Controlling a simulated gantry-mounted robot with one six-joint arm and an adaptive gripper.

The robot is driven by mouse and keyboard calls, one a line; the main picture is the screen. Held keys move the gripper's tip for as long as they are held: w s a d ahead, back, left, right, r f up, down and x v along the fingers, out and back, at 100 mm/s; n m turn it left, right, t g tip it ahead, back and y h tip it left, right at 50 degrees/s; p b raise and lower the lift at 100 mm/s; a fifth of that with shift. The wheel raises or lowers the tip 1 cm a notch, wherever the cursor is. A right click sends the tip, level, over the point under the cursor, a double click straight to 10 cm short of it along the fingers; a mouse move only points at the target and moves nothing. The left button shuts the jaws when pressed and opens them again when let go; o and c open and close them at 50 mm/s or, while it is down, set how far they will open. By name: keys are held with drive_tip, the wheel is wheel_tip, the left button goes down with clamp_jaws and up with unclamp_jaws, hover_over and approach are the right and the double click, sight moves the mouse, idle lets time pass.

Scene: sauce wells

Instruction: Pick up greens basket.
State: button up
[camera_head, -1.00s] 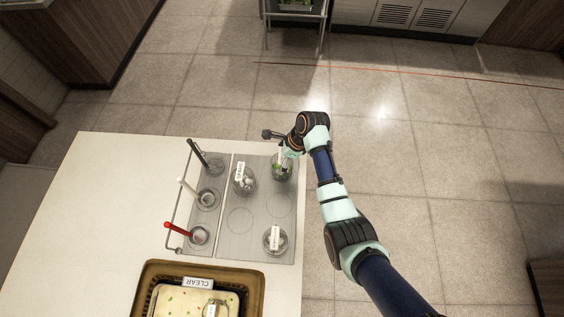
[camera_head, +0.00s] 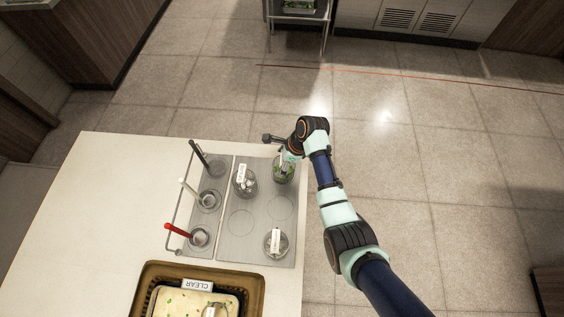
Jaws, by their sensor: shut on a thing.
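The greens basket (camera_head: 284,173) is a small round clear container with green leaves in it. It is at the back right of the grey panel on the counter, near the counter's right edge. My gripper (camera_head: 287,160) is at its upper rim and shut on it. The fingers are small and partly hidden by my wrist. I cannot tell whether the basket's bottom touches the panel.
A labelled container (camera_head: 251,189) stands just left of the basket, and another (camera_head: 267,243) stands at the front. Several wells with black, white and red handles (camera_head: 175,229) line the left side. A brown tray (camera_head: 142,296) with a CLEAR sign is at the front. The counter's left side (camera_head: 110,200) is bare.

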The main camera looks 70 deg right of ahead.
wheel_tip(320, 180, up, 20)
drive_tip(key=p, duration=0.4)
drive_tip(key=shift+p, duration=0.3)
